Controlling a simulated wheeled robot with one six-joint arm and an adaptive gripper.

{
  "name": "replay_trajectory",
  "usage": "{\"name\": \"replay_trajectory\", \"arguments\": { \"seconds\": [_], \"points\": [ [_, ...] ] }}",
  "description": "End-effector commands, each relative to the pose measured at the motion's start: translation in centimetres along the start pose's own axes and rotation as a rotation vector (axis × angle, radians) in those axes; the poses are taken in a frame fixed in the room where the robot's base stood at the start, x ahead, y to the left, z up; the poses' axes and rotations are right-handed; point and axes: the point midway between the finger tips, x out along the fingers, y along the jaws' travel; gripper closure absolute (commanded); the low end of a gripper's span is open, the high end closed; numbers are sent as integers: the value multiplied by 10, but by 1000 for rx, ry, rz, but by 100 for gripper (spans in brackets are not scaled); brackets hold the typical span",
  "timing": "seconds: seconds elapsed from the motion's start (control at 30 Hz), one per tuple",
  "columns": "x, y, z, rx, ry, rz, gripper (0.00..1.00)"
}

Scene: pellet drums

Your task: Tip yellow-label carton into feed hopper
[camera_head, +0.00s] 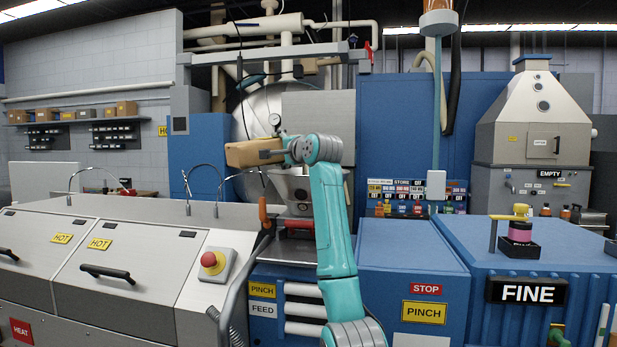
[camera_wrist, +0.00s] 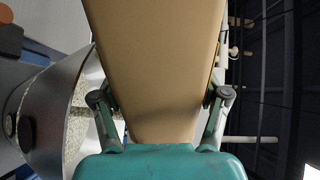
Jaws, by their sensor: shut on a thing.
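A plain brown carton (camera_head: 243,154) is in my gripper (camera_head: 274,152), lying on its side above the feed hopper (camera_head: 292,189) and a little to its left. In the wrist view the carton (camera_wrist: 155,55) fills the middle, with my gripper's fingers (camera_wrist: 160,104) closed on its two sides. A thin yellow strip shows on its right edge; no full label face is visible. The grey metal hopper (camera_wrist: 62,100) shows at left in the wrist view, with pale speckled material near it. The carton's open end is hidden, and I cannot tell whether anything is pouring.
Grey covered machines with HOT labels (camera_head: 61,238) stand at left, with a red stop button (camera_head: 209,261). A blue cabinet (camera_head: 412,257) and the FINE drum unit (camera_head: 526,292) stand at right. A pipe frame (camera_head: 275,50) hangs above the carton.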

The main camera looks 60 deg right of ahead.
Motion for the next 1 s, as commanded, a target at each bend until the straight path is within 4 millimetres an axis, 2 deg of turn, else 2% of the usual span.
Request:
{"name": "replay_trajectory", "arguments": {
  "seconds": [1.0],
  "points": [
    [0,-2,0,111,0,-1,95]
  ]
}}
